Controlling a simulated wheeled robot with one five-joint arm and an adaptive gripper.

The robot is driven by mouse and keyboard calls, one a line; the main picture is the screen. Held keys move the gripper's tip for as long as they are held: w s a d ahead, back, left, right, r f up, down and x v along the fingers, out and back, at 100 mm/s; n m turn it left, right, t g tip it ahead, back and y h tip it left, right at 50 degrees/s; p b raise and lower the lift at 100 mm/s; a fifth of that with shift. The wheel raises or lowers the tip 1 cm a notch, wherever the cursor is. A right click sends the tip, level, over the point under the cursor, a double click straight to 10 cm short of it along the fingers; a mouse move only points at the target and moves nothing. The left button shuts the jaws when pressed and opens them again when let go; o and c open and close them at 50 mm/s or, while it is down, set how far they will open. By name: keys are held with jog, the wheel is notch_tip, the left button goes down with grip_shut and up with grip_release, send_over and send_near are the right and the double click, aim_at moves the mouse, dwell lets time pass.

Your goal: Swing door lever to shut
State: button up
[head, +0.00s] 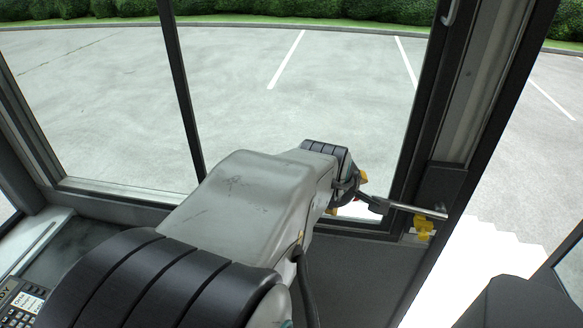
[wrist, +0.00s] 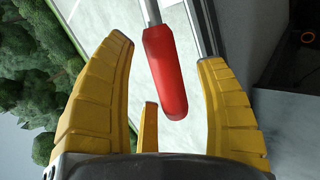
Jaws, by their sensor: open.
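The door lever has a red grip (wrist: 166,85) on a metal rod. In the wrist view the grip lies between the fingers of my gripper (wrist: 165,55), with gaps visible on both sides. The yellow fingers are spread open. In the head view my gripper (head: 349,194) is at the end of my arm, beside the door post. The lever's metal rod (head: 418,209) runs from there to the post. The red grip is mostly hidden behind my gripper in the head view.
The dark door post (head: 436,187) stands just right of my gripper. A yellow fitting (head: 423,228) sits on it below the rod. Large windows lie behind, with a low dark panel (head: 350,268) beneath. A keypad (head: 20,302) is at lower left.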

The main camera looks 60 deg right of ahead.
jog(key=shift+d+f, duration=0.3)
jog(key=shift+f, duration=0.05)
jog(key=shift+c, duration=0.5)
